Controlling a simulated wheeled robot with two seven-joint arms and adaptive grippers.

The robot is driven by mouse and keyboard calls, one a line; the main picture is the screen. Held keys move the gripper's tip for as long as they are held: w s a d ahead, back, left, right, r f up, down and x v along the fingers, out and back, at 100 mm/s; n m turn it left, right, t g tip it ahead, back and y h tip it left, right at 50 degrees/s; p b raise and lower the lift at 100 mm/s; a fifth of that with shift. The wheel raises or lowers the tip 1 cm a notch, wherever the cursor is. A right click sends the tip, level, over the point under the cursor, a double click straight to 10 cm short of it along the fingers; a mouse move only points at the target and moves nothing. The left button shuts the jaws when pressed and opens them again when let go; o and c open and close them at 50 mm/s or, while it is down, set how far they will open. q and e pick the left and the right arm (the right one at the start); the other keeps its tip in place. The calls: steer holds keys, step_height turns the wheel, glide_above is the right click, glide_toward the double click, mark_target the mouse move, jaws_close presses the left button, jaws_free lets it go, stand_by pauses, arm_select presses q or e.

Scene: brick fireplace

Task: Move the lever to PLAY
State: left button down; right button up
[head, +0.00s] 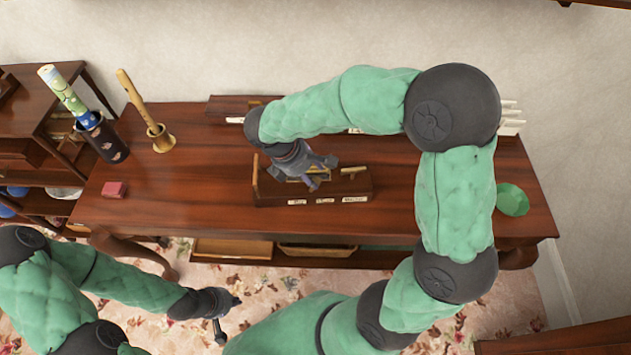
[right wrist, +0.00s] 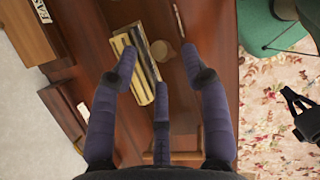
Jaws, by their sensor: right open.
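A low wooden lever box (head: 265,190) stands near the table's front edge, with three white labels along its front, too small to read. A small brass piece (head: 354,170) shows at its right end. My right gripper (head: 318,172) is over the middle of the box and hides part of it. In the right wrist view, its fingers (right wrist: 158,62) are spread and empty, above a yellow and black slotted part (right wrist: 136,70) with a round tan knob (right wrist: 160,50) beside it. I cannot tell whether they touch. My left gripper (head: 232,308) is in front of the table, fingers apart, holding nothing.
The table (head: 200,205) has a red block (head: 114,190), a wooden cup with a stick (head: 160,140) and a dark cup with a rolled tube (head: 105,140) at left. A green dish (head: 512,199) is at right. My right arm hides another box behind.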

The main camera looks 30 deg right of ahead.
mark_target(316, 180)
steer(key=b+x, duration=0.1)
steer(key=x, duration=0.4)
